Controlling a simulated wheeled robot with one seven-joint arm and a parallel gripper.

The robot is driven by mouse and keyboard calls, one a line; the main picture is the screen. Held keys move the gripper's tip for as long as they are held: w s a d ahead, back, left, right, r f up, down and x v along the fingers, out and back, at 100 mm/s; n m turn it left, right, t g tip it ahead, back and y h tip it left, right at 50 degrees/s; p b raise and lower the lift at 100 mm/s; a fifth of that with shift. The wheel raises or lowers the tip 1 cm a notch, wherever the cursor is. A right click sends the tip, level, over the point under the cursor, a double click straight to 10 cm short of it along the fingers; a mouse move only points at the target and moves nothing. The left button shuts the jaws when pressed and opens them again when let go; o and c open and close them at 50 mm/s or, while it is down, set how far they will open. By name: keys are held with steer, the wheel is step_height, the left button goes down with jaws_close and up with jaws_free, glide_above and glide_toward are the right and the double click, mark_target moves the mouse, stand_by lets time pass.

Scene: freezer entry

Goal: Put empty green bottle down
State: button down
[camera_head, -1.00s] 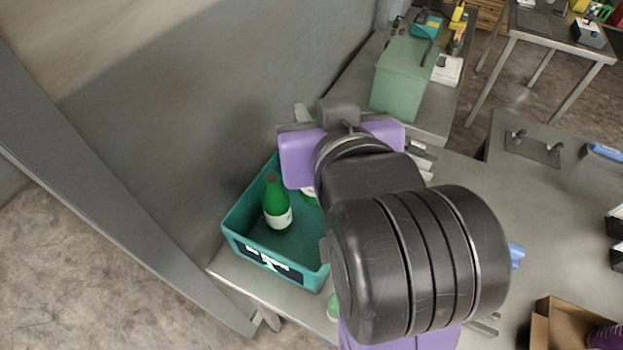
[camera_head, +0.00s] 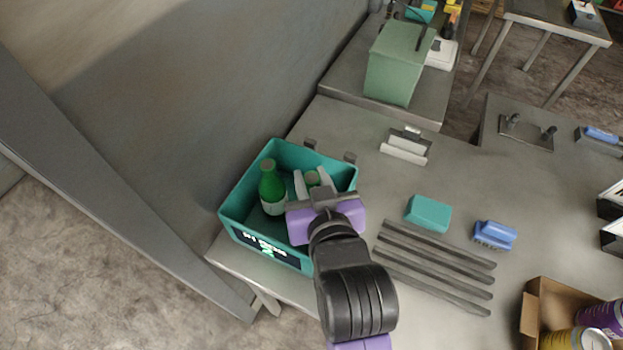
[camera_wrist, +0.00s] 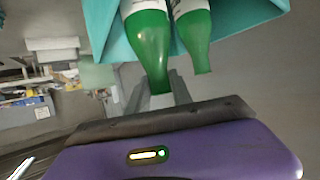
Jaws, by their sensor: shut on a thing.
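A teal bin (camera_head: 232,212) with a dark label on its front stands at the left end of the metal table. A green bottle with a white label (camera_head: 268,182) stands upright in its left part; it also shows in the wrist view (camera_wrist: 195,42). My gripper (camera_head: 310,186) is over the bin's right part, shut on the neck of a second green bottle (camera_wrist: 150,52). In the head view only the top of this held bottle (camera_head: 312,177) shows between the fingers. Its base is hidden, so I cannot tell whether it touches the bin floor.
A teal block (camera_head: 428,213), a blue brush (camera_head: 494,236) and dark slats (camera_head: 435,262) lie right of the bin. A cardboard box (camera_head: 540,312) with cans is at lower right. A pale green box (camera_head: 397,65) stands behind. A grey wall (camera_head: 190,110) rises close left.

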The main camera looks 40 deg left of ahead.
steer(key=shift+f, duration=0.5)
steer(key=c, duration=1.1)
jaws_free()
steer(key=shift+f, duration=0.15)
steer(key=shift+c, duration=0.2)
steer(key=shift+r, duration=0.2)
steer(key=b+v, duration=0.1)
steer(key=v, duration=1.1)
steer(key=shift+b, duration=0.3)
